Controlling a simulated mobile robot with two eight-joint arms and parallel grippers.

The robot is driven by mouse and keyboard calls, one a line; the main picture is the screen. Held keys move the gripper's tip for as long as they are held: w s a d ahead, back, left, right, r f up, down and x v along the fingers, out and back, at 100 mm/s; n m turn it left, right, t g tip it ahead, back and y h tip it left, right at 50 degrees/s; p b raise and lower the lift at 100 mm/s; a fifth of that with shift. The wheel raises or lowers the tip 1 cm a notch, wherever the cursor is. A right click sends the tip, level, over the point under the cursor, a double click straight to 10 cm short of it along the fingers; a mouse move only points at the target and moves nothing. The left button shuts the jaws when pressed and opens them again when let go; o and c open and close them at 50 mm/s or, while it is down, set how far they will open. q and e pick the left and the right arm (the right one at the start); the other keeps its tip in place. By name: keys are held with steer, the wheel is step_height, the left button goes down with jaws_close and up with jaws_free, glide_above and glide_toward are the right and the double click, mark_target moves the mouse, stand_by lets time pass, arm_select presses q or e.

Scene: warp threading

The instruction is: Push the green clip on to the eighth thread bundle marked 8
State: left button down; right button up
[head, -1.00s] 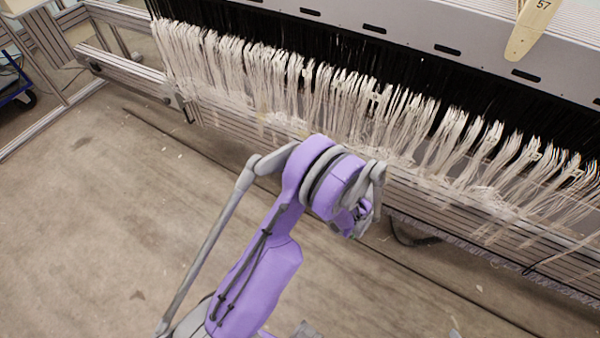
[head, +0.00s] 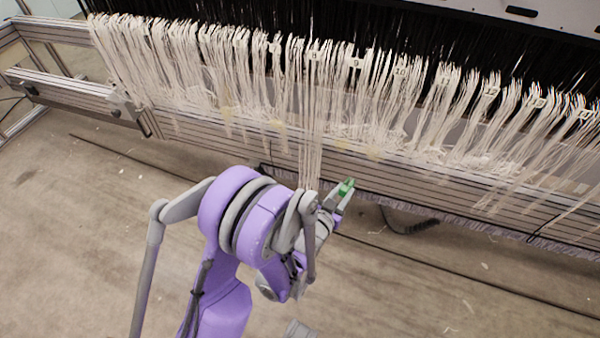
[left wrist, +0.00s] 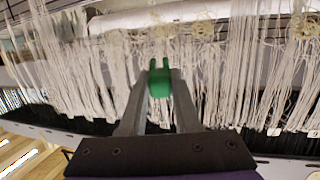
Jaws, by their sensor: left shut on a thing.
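The green clip (head: 346,187) is held at the fingertips of my left gripper (head: 339,198), in front of the loom beam and below the hanging threads. In the left wrist view the clip (left wrist: 160,80) sits between the two grey fingers (left wrist: 160,98), its two prongs pointing away from the gripper toward the threads. The bundle marked 8 (head: 312,110) hangs straight and longer than its neighbours, left of the clip. Its lower end passes behind my left wrist, so what holds it is hidden. The clip looks apart from this bundle. My right gripper is not in view.
The bundle marked 9 (head: 354,62) and several other numbered bundles hang on both sides. A grey slatted beam (head: 420,185) runs behind the gripper. A dark cable (head: 410,225) lies beneath it. Open concrete floor (head: 90,230) is in front.

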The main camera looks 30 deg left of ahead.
arm_select(q)
steer(key=r+t+b, duration=0.1)
steer(key=s+r+t+b, duration=0.1)
steer(key=b, duration=0.1)
steer(key=shift+s+a+r, duration=0.15)
steer(key=shift+s+r, duration=0.05)
steer(key=shift+r, duration=0.05)
steer(key=n+y+p, duration=0.2)
steer(key=n+y, duration=0.1)
steer(key=y, duration=0.1)
glide_toward(311, 136)
steer(key=shift+r, duration=0.9)
steer(key=shift+d+x, duration=0.15)
steer(key=shift+x, duration=0.55)
steer(key=shift+d+x, duration=0.15)
steer(key=shift+x, duration=0.55)
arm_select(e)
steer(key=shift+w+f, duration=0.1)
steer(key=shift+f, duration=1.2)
arm_select(q)
steer(key=shift+f+b, duration=0.1)
steer(key=shift+b, duration=0.3)
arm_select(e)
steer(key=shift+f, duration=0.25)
